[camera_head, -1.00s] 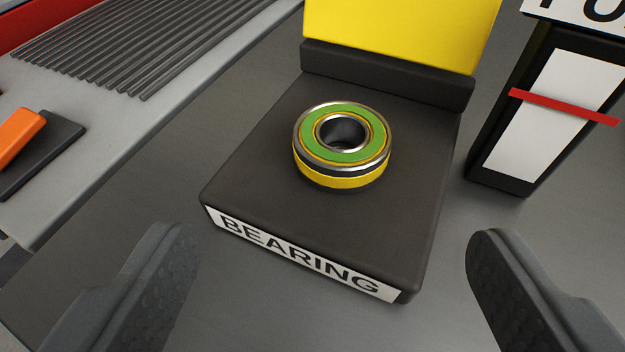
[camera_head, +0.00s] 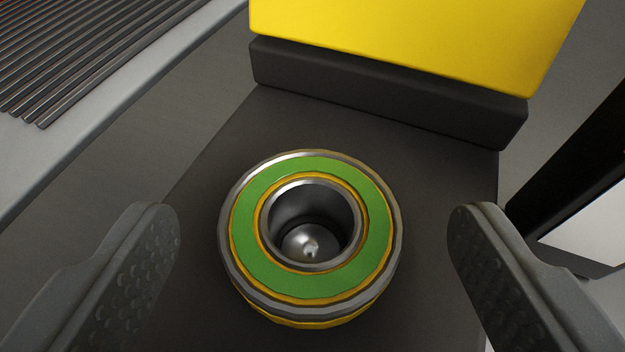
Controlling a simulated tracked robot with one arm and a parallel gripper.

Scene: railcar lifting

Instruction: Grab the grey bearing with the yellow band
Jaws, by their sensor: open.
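The bearing (camera_head: 378,235) is a grey metal ring with a green top face and a yellow band low on its side. It sits flat on the dark bearing stand (camera_head: 430,180), and a shiny rounded metal piece shows down in its bore. My gripper (camera_head: 312,225) is open, with one textured finger to the left of the bearing and one to the right. There is a visible gap on each side, and neither finger appears to touch it. The lower part of the bearing's side is mostly hidden from this steep view.
A raised dark ledge (camera_head: 385,95) and a yellow panel (camera_head: 410,35) stand behind the bearing. A dark upright block with a white face (camera_head: 590,225) is close on the right. A grey surface with dark rods (camera_head: 75,55) lies at the upper left.

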